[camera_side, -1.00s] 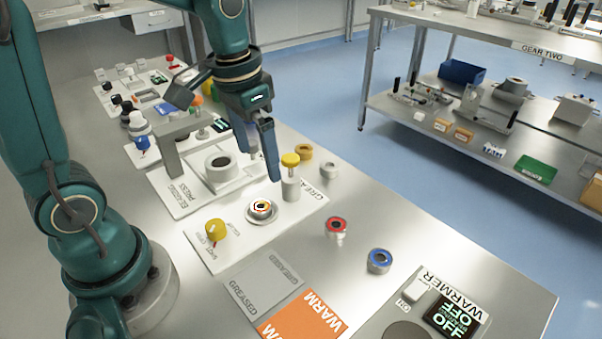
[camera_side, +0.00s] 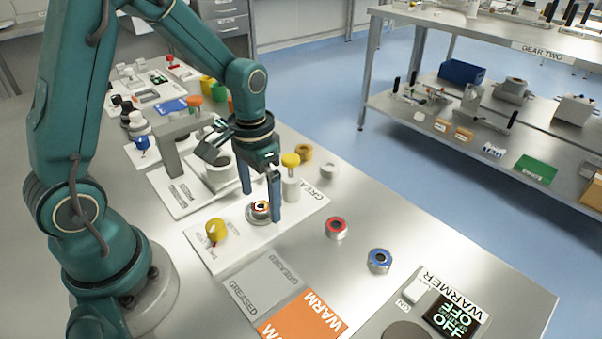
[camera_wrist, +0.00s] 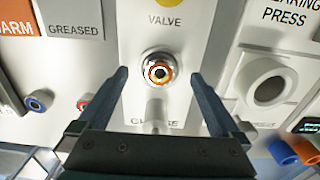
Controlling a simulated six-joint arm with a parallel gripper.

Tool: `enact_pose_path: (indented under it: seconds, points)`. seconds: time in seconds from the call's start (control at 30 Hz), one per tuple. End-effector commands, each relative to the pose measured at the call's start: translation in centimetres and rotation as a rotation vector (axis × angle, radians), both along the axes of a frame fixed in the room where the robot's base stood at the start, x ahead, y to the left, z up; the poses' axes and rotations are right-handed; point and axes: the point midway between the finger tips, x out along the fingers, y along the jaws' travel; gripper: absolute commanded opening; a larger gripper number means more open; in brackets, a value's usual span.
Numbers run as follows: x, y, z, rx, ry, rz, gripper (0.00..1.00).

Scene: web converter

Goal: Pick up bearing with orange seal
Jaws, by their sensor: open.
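The bearing with the orange seal (camera_side: 261,207) sits on a round metal seat on the white grease station plate (camera_side: 220,247). In the wrist view the bearing (camera_wrist: 158,73) shows an orange ring around a dark centre, just beyond the fingertips and roughly midway between them. My gripper (camera_side: 262,205) is open, with its fingers pointing down on either side of the bearing in the side view; the wrist view also shows its two fingers (camera_wrist: 164,75) spread wide. I cannot tell whether either finger touches the bearing or its seat.
A yellow-capped post (camera_side: 290,175) stands close behind the gripper, and a yellow knob (camera_side: 215,231) stands to the front left. The bearing press (camera_side: 180,155) is behind left. Red-sealed (camera_side: 336,228) and blue-sealed (camera_side: 379,261) bearings lie to the right. GREASED (camera_side: 265,283) and WARM (camera_side: 308,318) pads lie in front.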

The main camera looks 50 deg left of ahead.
Motion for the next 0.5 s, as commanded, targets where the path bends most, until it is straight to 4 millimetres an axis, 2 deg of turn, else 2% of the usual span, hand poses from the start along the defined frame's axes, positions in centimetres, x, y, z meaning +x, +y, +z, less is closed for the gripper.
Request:
enact_pose_path:
  seconds: [0.2, 0.5]
  points:
    - [-0.03, -0.01, -1.10, 0.000, 0.001, 0.000, 1.00]
    - [-0.01, 0.00, -1.18, 0.000, 0.000, 0.000, 1.00]
